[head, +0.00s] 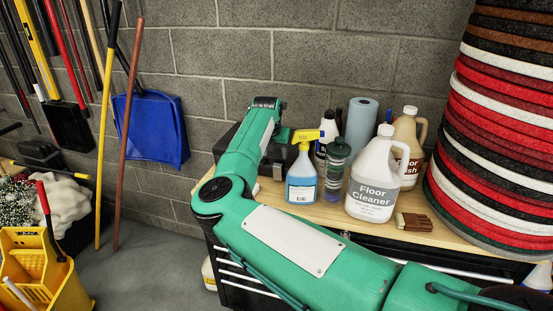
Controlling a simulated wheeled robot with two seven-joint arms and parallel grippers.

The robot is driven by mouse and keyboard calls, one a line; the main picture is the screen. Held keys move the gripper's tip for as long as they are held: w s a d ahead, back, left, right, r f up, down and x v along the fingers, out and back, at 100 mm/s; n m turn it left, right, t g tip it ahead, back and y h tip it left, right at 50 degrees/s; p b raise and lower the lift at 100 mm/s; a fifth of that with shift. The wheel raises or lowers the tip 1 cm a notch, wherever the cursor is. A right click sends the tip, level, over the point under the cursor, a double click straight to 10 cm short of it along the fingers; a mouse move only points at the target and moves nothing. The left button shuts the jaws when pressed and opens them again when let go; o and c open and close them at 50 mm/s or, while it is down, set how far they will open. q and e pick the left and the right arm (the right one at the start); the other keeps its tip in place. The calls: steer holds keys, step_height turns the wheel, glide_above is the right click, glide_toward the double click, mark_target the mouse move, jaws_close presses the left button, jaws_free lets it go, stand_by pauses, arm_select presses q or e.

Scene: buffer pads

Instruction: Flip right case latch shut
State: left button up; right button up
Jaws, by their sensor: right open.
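A dark case (273,158) sits at the left end of the wooden workbench, against the block wall. My green right arm crosses in front of it and hides much of its front. A small pale latch (277,172) shows low on the case front, right of my forearm; I cannot tell whether it is open or shut. My right gripper (281,134) is at the far end of the arm, over the case's right part. It is open, small and dark against the case, and its fingertips are largely hidden. My left gripper is not in view.
A blue spray bottle (302,175) stands close right of the case. A green-capped bottle (335,168), a Floor Cleaner jug (375,180), a brown brush (413,222) and a tall stack of pads (500,130) stand farther right. A yellow mop bucket (35,265) is on the floor at left.

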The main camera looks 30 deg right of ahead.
mark_target(277, 166)
steer(key=p+x, duration=0.1)
steer(key=x, duration=0.4)
steer(key=shift+d+f, duration=0.1)
steer(key=shift+f, duration=0.15)
steer(key=shift+w+d+f+p, duration=0.2)
steer(key=shift+f+p, duration=0.1)
steer(key=shift+f, duration=0.25)
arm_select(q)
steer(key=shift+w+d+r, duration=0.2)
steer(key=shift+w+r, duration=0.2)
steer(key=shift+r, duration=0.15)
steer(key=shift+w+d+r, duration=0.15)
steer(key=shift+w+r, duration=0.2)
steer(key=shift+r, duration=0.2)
arm_select(e)
steer(key=shift+a, duration=0.1)
